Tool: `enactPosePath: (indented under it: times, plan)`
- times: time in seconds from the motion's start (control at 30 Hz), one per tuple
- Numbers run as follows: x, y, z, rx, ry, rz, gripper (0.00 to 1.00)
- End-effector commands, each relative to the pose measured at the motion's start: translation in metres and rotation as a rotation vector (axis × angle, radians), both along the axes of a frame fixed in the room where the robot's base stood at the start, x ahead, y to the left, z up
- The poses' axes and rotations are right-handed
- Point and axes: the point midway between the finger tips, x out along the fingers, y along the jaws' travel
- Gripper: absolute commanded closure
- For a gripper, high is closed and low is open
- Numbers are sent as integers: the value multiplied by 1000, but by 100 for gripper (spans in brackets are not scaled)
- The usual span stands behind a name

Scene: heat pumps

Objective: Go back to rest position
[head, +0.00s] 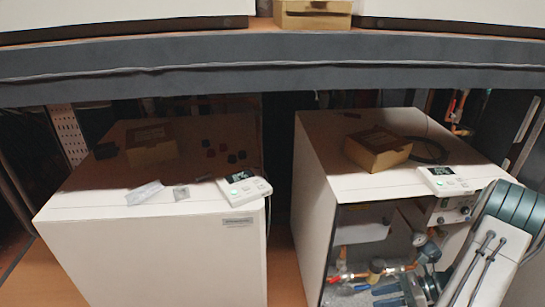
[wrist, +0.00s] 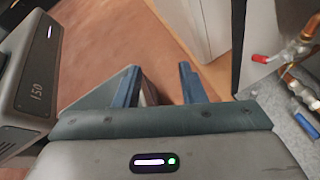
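My gripper (wrist: 157,80) shows in the wrist view with its two blue-grey fingers spread apart. Nothing is between them; only the brown floor (wrist: 110,45) shows behind.
A closed white unit (head: 160,260) stands at left. At right, an open white unit (head: 315,200) shows pipes and gauges (head: 377,266). A cardboard box (head: 378,150) and a controller (head: 445,181) lie on it. A dark shelf edge (head: 270,65) crosses above. A floor gap separates the units.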

Motion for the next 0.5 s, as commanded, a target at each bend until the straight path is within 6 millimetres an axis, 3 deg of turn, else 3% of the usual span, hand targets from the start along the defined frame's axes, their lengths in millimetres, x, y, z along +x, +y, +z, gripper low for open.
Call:
enactPosePath:
  times: [0.03,0.1,0.5]
  plan:
    - [4,9,34,-54,-35,70,63]
    - [7,22,63,-119,-80,163,63]
    - [-2,92,218,-472,-380,703,63]
